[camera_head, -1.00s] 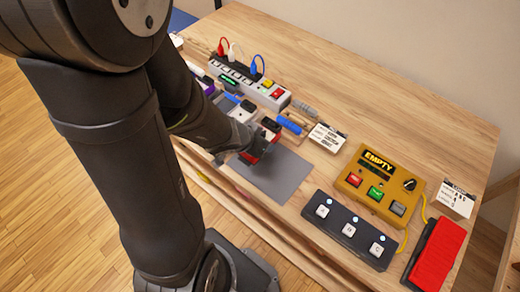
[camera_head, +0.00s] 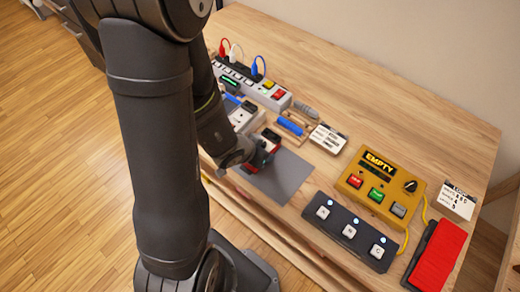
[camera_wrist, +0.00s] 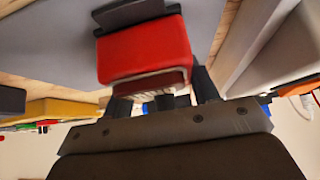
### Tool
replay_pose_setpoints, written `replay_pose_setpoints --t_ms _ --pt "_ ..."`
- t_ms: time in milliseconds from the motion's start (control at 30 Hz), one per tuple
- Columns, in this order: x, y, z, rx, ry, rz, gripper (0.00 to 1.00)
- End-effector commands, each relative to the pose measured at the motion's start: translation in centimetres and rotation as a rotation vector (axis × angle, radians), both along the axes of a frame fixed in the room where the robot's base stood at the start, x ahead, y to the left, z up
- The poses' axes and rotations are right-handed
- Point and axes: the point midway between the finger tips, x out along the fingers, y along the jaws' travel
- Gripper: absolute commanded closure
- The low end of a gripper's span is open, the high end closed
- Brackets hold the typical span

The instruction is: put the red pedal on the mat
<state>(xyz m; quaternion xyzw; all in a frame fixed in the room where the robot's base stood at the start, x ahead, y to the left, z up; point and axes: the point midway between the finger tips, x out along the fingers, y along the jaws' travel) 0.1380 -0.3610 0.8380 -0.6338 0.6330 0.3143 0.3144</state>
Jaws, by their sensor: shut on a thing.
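The red pedal (camera_wrist: 145,52), a small red box with a dark top part, is between my gripper's fingers. In the wrist view my gripper (camera_wrist: 158,92) is shut on it. In the head view my gripper (camera_head: 259,157) is at the upper left part of the flat grey mat (camera_head: 287,180), and only small red parts of the pedal show around it. The mat also fills much of the wrist view's upper left (camera_wrist: 55,40). I cannot tell whether the pedal touches the mat.
A black three-button footswitch (camera_head: 350,232) and a yellow box reading EMPTY (camera_head: 380,185) stand right of the mat. A larger red treadle (camera_head: 440,257) is at far right.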

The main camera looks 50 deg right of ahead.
Motion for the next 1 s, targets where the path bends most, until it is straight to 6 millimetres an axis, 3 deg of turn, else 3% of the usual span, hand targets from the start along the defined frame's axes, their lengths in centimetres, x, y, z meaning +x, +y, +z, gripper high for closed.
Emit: replay_pose_setpoints --t_ms 200,233,333,733,1000 --pt "0.0 0.0 -0.3 -0.001 0.001 0.0 0.87" --pt "0.0 0.0 -0.4 0.0 0.001 0.0 0.44" --pt "0.0 0.0 -0.3 -0.001 0.001 0.0 0.24" --pt "0.0 0.0 0.0 -0.001 -0.001 -0.001 0.24" --pt "0.1 1.5 2.2 -0.003 -0.002 0.001 0.24"
